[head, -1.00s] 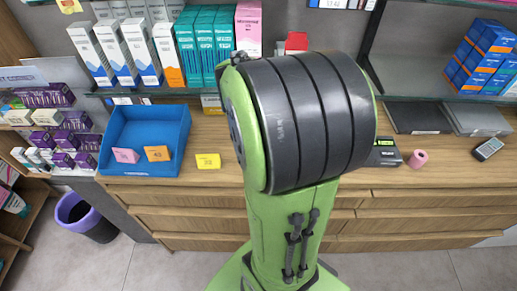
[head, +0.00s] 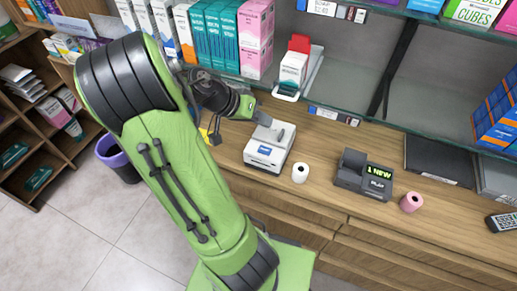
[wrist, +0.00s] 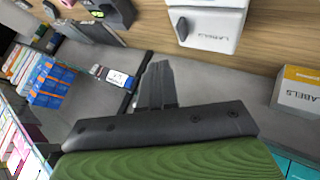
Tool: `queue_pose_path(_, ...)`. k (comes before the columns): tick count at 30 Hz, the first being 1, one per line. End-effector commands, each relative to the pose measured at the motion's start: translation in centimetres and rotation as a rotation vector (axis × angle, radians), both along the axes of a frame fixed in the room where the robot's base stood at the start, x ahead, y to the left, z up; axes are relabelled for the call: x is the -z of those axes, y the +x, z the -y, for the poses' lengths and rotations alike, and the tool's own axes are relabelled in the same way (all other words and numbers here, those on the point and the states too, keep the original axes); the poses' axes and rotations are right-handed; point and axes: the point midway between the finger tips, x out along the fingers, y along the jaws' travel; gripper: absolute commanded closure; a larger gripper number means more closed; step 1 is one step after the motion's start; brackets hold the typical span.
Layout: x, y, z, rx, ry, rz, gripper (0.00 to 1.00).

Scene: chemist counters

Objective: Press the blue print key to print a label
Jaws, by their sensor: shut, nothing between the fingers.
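The white label printer (head: 254,157) stands on the wooden counter, with a small blue patch (head: 264,150) on it that looks like the print key. In the wrist view a white housing (wrist: 228,20) marked "LABELS", with a dark oval part, appears at the top edge, cut off by the frame; no blue key shows there. My gripper (head: 252,110) is shut and empty, just behind and above the printer's back left side, apart from the blue patch. Its closed fingers also show in the wrist view (wrist: 157,82).
A white paper roll (head: 300,173), a dark terminal (head: 362,177) with a lit display and a pink roll (head: 411,202) stand right of the printer. A glass shelf with cartons runs behind. A "LABELS" carton (wrist: 300,92) shows at the wrist view's right edge.

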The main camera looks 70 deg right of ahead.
Motion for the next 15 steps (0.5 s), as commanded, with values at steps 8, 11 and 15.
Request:
queue_pose_path(8,0.0,0.0,0.0,0.0,0.0,0.0,1.0)
queue_pose_path(11,0.4,0.0,0.0,-0.001,0.001,0.0,1.0)
queue_pose_path(15,1.6,0.0,0.0,-0.001,0.002,-0.001,1.0)
